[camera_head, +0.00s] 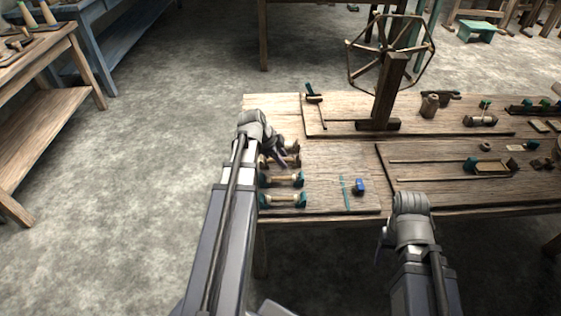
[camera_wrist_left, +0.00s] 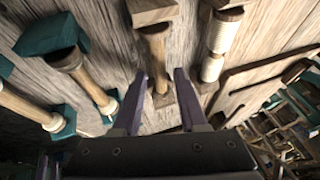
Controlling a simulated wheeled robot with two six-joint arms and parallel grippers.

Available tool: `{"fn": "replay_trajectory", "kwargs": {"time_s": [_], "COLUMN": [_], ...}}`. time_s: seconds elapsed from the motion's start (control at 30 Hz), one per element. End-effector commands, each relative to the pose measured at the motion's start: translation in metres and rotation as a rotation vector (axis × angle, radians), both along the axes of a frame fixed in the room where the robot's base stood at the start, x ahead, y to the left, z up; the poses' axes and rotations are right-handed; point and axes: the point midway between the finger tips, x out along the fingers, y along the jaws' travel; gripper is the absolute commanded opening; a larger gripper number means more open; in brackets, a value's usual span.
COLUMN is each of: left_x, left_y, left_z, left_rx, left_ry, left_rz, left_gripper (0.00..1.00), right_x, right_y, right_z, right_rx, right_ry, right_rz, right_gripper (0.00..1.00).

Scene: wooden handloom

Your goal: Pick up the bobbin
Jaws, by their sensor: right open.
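Several bobbins lie in a row on the left end of the wooden table. Two have teal ends, a nearer one (camera_head: 283,200) and one just behind it (camera_head: 282,180). My left gripper (camera_head: 278,156) is over the far bobbins of the row and partly hides them. In the left wrist view its fingers (camera_wrist_left: 160,76) are apart, one on each side of a brown-ended bobbin (camera_wrist_left: 155,45). I cannot tell whether they touch it. A white-wound bobbin (camera_wrist_left: 218,45) lies to its right. My right gripper (camera_head: 381,246) is in front of the table, below its edge, empty.
A blue block (camera_head: 360,187) and a teal strip (camera_head: 344,193) lie right of the bobbins. A wooden winding wheel (camera_head: 390,90) stands behind. Boards with tools cover the table's right side. Bare tabletop (camera_head: 325,165) shows between.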

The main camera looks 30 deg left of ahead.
Motion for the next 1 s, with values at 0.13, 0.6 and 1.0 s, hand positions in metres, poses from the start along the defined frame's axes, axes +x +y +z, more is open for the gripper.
{"fn": "replay_trajectory", "kwargs": {"time_s": [0.13,0.6,1.0], "left_x": [0.0,-0.0002,-0.0001], "left_y": [0.0001,0.0001,0.0002], "left_z": [0.0,-0.0001,0.0065], "left_rx": [0.0,0.0,0.0], "left_ry": [0.0,0.0,0.0], "left_rz": [0.0,0.0,0.0], "left_gripper": [0.24,0.0,0.0], "right_x": [0.0,0.0,-0.0001], "right_y": [0.0,0.0,0.0001], "right_z": [0.0,-0.0001,0.0065], "right_rx": [0.0,0.0,0.001], "right_ry": [0.0,0.0,0.0], "right_rz": [0.0,0.0,0.0], "right_gripper": [0.62,0.62,0.62]}}
